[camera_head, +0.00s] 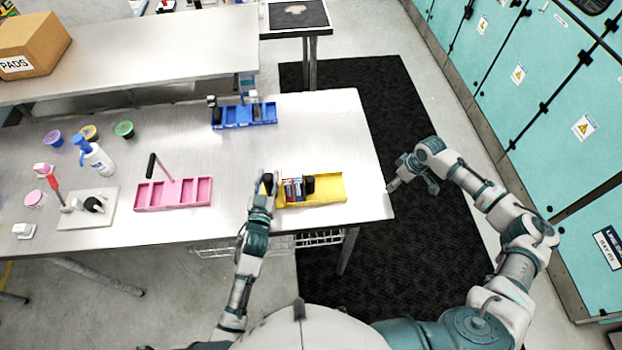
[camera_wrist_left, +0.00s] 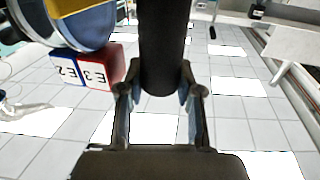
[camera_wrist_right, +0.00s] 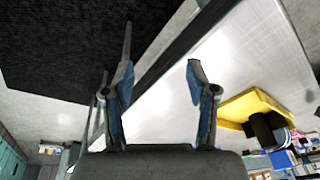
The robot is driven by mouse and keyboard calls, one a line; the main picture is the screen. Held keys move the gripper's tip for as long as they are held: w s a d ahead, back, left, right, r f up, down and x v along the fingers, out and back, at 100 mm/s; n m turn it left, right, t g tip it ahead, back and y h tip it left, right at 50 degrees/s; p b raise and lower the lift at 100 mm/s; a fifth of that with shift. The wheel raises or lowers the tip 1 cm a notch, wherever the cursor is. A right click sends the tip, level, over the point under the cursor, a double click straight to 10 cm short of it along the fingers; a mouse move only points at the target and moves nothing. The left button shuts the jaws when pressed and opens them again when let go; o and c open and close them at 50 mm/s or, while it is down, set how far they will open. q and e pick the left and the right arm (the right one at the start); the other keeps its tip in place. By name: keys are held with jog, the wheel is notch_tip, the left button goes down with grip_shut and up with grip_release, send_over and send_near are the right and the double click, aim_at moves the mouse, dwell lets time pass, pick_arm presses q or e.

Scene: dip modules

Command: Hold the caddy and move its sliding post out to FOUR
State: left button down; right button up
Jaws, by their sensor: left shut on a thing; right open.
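The yellow caddy (camera_head: 328,188) lies near the front right of the metal table, with red, white and blue blocks (camera_head: 292,189) and a black post (camera_head: 309,184) in it. My left gripper (camera_head: 266,190) is at the caddy's left end, shut on a dark upright cylinder (camera_wrist_left: 164,50), which stands between its fingers in the left wrist view. My right gripper (camera_wrist_right: 160,72) is open and empty, off the table's right edge and apart from the caddy. In the right wrist view the caddy (camera_wrist_right: 252,104) shows at the right. The post's position marks cannot be read.
A pink caddy (camera_head: 172,193) with a tilted black-handled post stands left of the yellow one. A blue caddy (camera_head: 250,115) stands behind. A white bottle (camera_head: 97,160), small cups and a white board (camera_head: 88,215) are further left. The table right of the yellow caddy is clear.

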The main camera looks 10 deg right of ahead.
jog(key=w+a+r+n+y, duration=0.1)
jog(key=a+r+n, duration=0.2)
jog(key=a, duration=0.4)
jog(key=w+a+r+n, duration=0.2)
jog(key=a+r, duration=0.2)
jog(key=a, duration=0.2)
jog(key=n+g+y, duration=0.1)
jog(key=n, duration=0.5)
send_near(312, 178)
jog(key=x, duration=1.1)
jog(key=shift+a+f, duration=0.1)
jog(key=shift+a, duration=0.05)
grip_shut()
